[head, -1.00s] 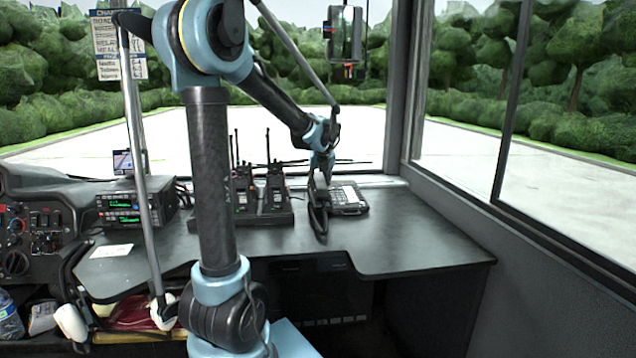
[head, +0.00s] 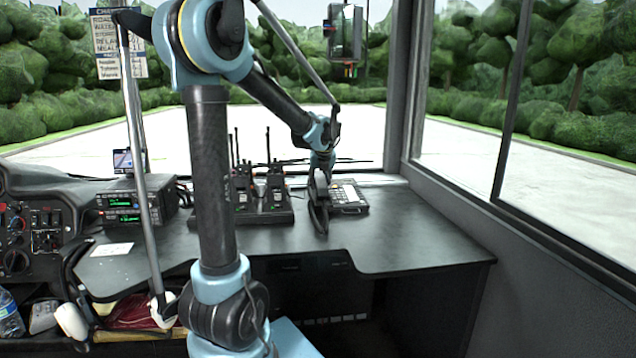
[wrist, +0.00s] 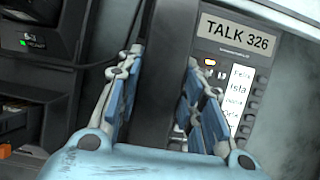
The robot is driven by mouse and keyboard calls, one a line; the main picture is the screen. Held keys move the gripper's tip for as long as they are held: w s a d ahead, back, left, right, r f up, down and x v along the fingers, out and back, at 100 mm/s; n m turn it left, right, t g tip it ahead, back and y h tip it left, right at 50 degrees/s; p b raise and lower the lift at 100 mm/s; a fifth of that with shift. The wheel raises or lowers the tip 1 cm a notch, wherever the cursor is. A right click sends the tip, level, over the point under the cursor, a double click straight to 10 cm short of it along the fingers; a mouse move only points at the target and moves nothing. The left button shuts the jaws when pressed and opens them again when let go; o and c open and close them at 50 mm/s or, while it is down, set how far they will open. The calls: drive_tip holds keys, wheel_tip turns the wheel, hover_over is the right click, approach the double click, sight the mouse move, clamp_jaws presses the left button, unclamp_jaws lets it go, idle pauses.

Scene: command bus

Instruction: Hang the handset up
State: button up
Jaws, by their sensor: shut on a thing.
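The black handset (head: 318,206) is upright or slightly tilted at the left side of the desk phone (head: 347,198). My gripper (head: 320,172) is above it and shut on it. In the wrist view the handset (wrist: 164,75) runs as a dark bar between the two blue-padded fingers of my gripper (wrist: 160,95). The phone (wrist: 235,65) shows to the right of the handset, with a "TALK 326" label and a column of keys. The handset's cradle is hidden behind the handset and fingers, so I cannot tell whether the handset touches it.
Handheld radios (head: 275,188) stand in a charger (head: 262,215) just left of the phone. A radio unit (head: 120,206) is farther left on the desk. The desk (head: 400,240) right of the phone is clear, up to the window wall.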

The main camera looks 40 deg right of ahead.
drive_tip(key=o, duration=1.4)
drive_tip(key=shift+c, duration=0.2)
